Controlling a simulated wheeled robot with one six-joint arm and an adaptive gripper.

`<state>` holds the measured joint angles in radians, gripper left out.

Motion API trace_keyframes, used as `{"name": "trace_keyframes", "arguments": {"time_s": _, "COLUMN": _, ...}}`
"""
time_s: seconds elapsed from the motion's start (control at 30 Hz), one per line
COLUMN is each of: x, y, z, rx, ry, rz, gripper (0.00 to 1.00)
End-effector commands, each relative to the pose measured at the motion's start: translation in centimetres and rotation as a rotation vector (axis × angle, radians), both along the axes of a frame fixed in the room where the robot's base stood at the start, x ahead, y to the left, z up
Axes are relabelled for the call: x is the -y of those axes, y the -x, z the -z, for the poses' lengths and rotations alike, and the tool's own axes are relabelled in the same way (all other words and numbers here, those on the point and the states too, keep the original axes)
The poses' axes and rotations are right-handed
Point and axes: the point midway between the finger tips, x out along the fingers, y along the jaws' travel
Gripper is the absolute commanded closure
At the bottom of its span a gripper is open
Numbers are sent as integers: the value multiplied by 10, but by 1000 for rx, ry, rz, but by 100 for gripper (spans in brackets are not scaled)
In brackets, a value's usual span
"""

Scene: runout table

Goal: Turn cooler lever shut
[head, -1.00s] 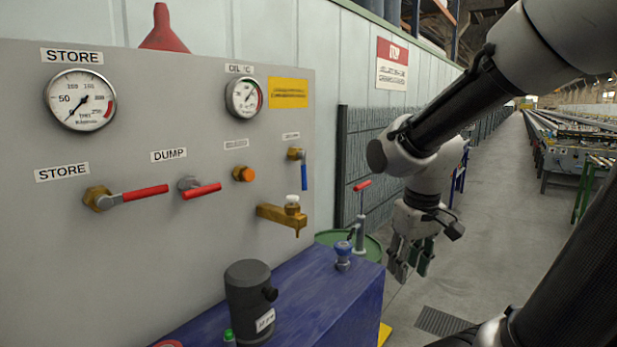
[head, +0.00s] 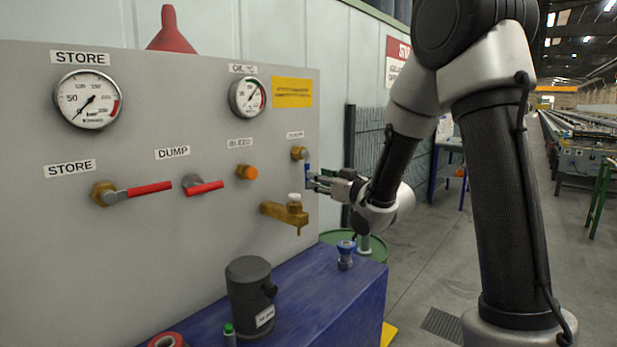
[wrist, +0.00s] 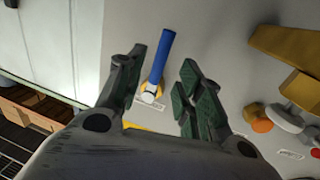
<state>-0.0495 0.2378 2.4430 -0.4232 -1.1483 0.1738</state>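The cooler lever has a blue handle (head: 308,172) and a brass valve body (head: 299,153), on the right side of the grey panel under a small, hard-to-read label. The handle hangs down from the valve; its lower part is partly hidden by my gripper (head: 318,183). In the wrist view the blue handle (wrist: 161,58) lies between the two fingers of my gripper (wrist: 164,72), closer to the left finger. Gaps show on both sides, so the gripper is open around the handle and not clamped on it.
A brass tap (head: 285,213) with a white cap sits just below left of the lever. Red STORE (head: 150,188) and DUMP (head: 205,188) levers and an orange BLEED knob (head: 247,172) are further left. A blue bench (head: 330,285) carries a dark canister (head: 248,290).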

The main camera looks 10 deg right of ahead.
Motion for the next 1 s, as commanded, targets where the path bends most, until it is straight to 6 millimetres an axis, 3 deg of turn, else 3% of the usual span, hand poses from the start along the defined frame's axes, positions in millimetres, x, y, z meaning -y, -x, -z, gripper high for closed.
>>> {"name": "trace_keyframes", "arguments": {"time_s": 0.3, "x": -21, "y": -46, "z": 1, "rx": -2, "ry": 1, "rz": 0, "gripper": 64}}
{"name": "trace_keyframes", "arguments": {"time_s": 0.7, "x": -26, "y": -55, "z": 0, "rx": -2, "ry": 1, "rz": 1, "gripper": 64}}
{"name": "trace_keyframes", "arguments": {"time_s": 0.9, "x": -25, "y": -55, "z": 1, "rx": -2, "ry": 1, "rz": 1, "gripper": 100}}
{"name": "trace_keyframes", "arguments": {"time_s": 1.0, "x": -25, "y": -55, "z": 1, "rx": -2, "ry": 1, "rz": 1, "gripper": 100}}
